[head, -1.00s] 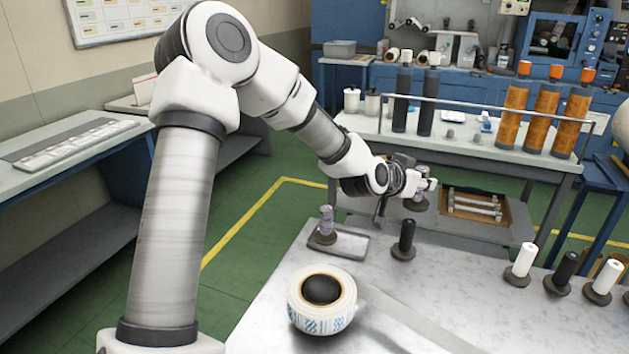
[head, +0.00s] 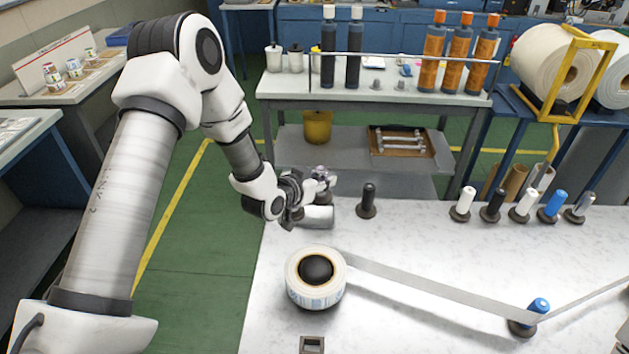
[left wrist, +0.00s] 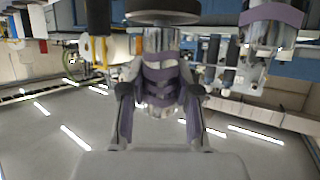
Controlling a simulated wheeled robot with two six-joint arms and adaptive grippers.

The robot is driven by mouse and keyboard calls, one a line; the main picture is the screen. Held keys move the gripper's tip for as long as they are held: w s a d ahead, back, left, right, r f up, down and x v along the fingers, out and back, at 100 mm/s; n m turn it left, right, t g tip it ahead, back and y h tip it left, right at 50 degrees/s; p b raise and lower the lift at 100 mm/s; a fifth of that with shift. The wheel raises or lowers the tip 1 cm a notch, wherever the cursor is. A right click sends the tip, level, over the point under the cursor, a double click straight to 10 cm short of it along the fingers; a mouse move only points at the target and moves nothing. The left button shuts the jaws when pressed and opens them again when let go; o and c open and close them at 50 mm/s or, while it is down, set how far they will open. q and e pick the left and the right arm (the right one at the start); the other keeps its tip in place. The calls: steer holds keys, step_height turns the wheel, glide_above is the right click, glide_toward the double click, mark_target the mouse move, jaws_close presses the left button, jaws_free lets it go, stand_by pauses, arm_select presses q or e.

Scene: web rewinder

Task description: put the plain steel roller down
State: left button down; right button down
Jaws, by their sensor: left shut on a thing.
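In the left wrist view the steel roller (left wrist: 160,70) is between my two fingers (left wrist: 162,108). It is shiny, with purple bands on it that may be reflections of the purple finger pads, and a dark round disc at its end. My right gripper is not in view.
A second banded roller (left wrist: 271,22) shows beside the held one in the wrist view. Several rollers line the back edge.

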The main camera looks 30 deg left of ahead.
mark_target(321, 198)
arm_select(q)
step_height(321, 198, down, 5)
steer(key=shift+f, duration=0.2)
steer(key=shift+w+a+f+p, duration=0.15)
steer(key=shift+f+p, duration=0.15)
steer(key=shift+f, duration=0.2)
steer(key=shift+f, duration=0.1)
steer(key=c, duration=1.1)
jaws_free()
steer(key=shift+s, duration=0.2)
steer(key=v, duration=1.2)
steer(key=shift+b, duration=0.4)
